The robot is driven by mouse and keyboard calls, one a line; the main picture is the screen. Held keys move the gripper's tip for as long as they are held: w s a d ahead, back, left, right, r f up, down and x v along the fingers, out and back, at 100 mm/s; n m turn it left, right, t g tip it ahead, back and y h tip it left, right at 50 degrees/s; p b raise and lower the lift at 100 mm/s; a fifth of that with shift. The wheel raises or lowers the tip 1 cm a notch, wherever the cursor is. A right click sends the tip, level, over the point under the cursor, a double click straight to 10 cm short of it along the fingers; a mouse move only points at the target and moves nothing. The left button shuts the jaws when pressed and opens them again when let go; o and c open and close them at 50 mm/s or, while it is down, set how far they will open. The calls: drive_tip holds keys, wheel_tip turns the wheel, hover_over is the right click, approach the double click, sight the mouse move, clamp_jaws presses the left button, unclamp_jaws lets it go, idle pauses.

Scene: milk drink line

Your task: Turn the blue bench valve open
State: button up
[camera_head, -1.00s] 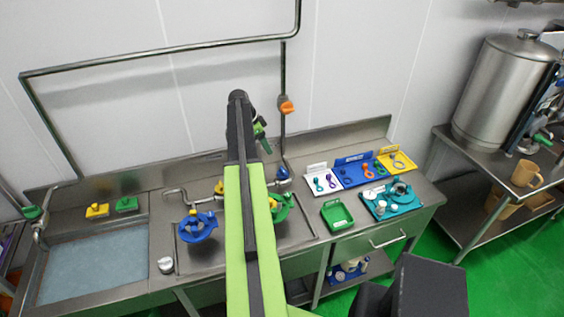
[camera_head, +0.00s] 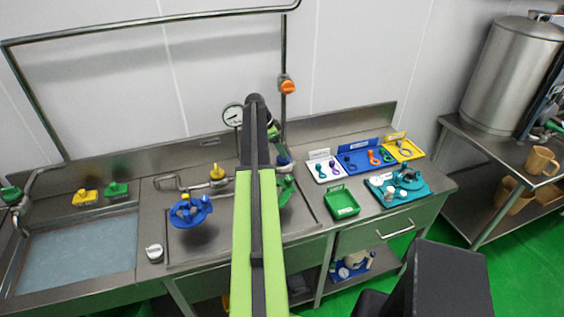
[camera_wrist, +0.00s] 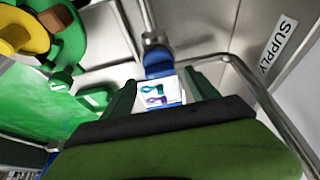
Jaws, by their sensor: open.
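The blue bench valve (camera_head: 284,160) is a small blue handle on a pipe at the back of the bench, just right of my arm in the head view. In the wrist view, the blue valve (camera_wrist: 158,62) sits on a metal pipe just beyond my fingertips, near the image centre. My gripper (camera_wrist: 160,90) is open, its two green fingers apart, with nothing held between them. Whether a finger touches the handle cannot be told. In the head view my gripper (camera_head: 273,132) is partly hidden behind my arm, above the valve.
A yellow valve (camera_head: 217,173) and a gauge (camera_head: 233,115) stand left of my arm. A blue funnel-like part (camera_head: 190,211) and a green one (camera_head: 286,190) lie below. The white tray (camera_head: 314,156) is to the right. A bent pipe (camera_wrist: 262,95) runs beside the right finger.

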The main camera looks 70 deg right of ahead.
drive_tip(key=b+x, duration=0.1)
drive_tip(key=x, duration=0.2)
drive_tip(key=shift+f+b, duration=0.3)
drive_tip(key=shift+b, duration=0.1)
drive_tip(key=shift+r, duration=0.1)
